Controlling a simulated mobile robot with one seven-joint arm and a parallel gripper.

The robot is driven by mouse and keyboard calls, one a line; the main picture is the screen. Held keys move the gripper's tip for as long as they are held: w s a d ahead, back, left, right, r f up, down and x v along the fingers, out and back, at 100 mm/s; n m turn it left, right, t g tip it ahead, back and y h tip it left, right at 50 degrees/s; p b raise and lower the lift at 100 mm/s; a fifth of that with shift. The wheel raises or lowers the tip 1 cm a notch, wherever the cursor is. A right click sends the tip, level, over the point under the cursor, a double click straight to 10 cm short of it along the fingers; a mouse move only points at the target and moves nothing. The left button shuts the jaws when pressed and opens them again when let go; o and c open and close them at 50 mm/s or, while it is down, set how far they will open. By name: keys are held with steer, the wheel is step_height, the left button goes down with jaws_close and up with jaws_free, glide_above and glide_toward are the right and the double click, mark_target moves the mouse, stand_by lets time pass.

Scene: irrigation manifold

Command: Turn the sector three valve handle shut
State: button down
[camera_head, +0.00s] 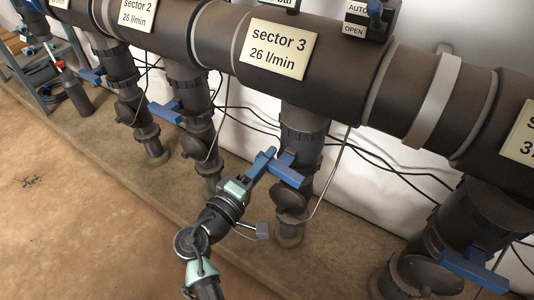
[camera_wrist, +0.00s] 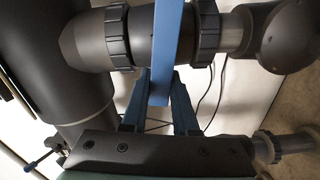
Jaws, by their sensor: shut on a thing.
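The sector three valve has a blue handle (camera_head: 289,170) on the dark drop pipe (camera_head: 303,125) below the "sector 3, 26 l/min" label (camera_head: 278,47). In the wrist view the handle (camera_wrist: 173,35) is a blue bar lying crosswise over the grey pipe fitting. My gripper (camera_head: 268,160) reaches it from the lower left. In the wrist view its two dark blue fingers (camera_wrist: 162,78) close in on the near end of the bar, one on each side. The gripper is shut on the handle. The fingers hide part of that end.
Neighbouring drop pipes carry similar blue handles to the left (camera_head: 166,112) and lower right (camera_head: 472,268). Thin dark cables (camera_head: 385,160) hang behind the pipes along the white wall. A small AUTO/OPEN box (camera_head: 368,18) sits on the main pipe. The brown floor (camera_head: 90,220) at left is clear.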

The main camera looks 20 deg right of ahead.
steer(key=shift+f+n+p, duration=0.25)
steer(key=shift+n+p, duration=0.1)
steer(key=shift+n, duration=0.55)
steer(key=shift+f, duration=0.1)
steer(key=c, duration=0.7)
jaws_free()
steer(key=shift+a, duration=0.15)
steer(key=p+v, duration=0.3)
steer(key=v, duration=0.9)
steer(key=shift+s+a, duration=0.25)
steer(key=shift+s, duration=0.1)
